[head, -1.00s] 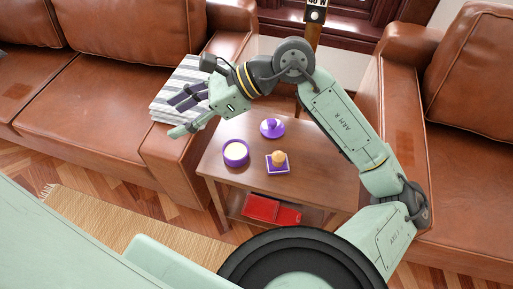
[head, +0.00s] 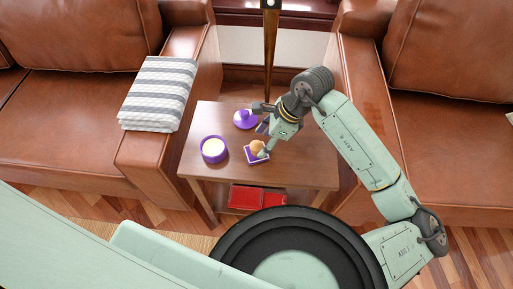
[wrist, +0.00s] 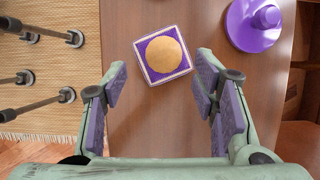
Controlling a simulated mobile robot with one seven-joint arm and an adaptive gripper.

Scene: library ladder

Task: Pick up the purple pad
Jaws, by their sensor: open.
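The purple pad (head: 252,159) is a small square with a pale rim, lying on the wooden side table (head: 305,172). A round tan ball (head: 257,147) rests on it. In the wrist view the pad (wrist: 152,78) is slightly turned, with the ball (wrist: 164,54) covering most of its middle. My gripper (head: 262,130) is over the table close to the pad. In the wrist view my gripper (wrist: 162,76) is open and empty, with the pad ahead between the lines of its fingers. Whether a finger touches anything cannot be told.
A round purple tub (head: 213,150) with a cream top stands left of the pad. A purple knobbed lid (head: 245,119) lies behind it. A red item (head: 258,197) is on the lower shelf. Brown leather sofas (head: 75,110) flank the table; a striped folded cloth (head: 160,93) lies on one armrest.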

